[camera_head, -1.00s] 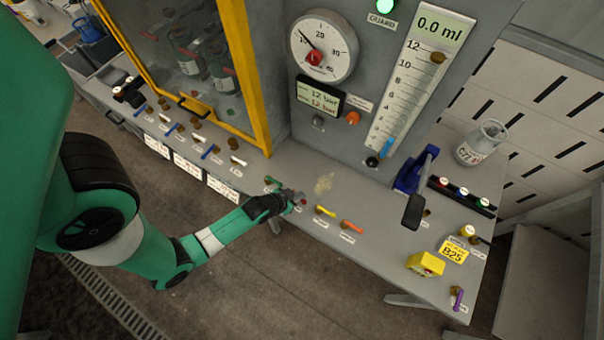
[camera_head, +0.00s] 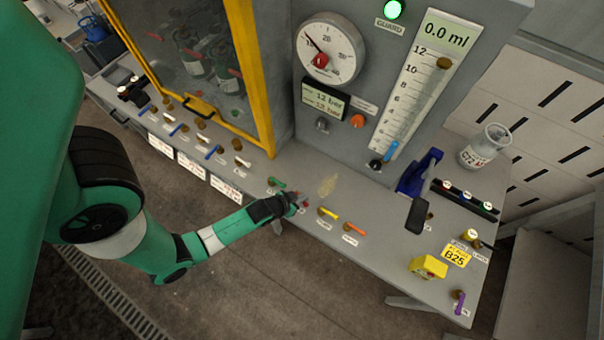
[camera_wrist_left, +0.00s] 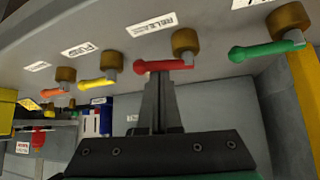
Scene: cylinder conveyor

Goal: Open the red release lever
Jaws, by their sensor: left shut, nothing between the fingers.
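The red release lever (camera_wrist_left: 165,66) shows in the left wrist view, with a brass-coloured pivot (camera_wrist_left: 186,42) at its right and a white label beside it. It lies roughly crosswise, in line with the levers around it. My left gripper (camera_wrist_left: 160,82) is shut and empty, its fingertips right at the lever's handle; I cannot tell whether they touch. In the head view my left gripper (camera_head: 297,200) is at the bench's front edge and mostly hides the red lever. My right gripper is not in view.
A green lever (camera_head: 277,182) is on one side of the red lever, and yellow (camera_head: 329,213) and orange (camera_head: 354,229) levers are on the other. The yellow-framed guard (camera_head: 257,80) rises behind.

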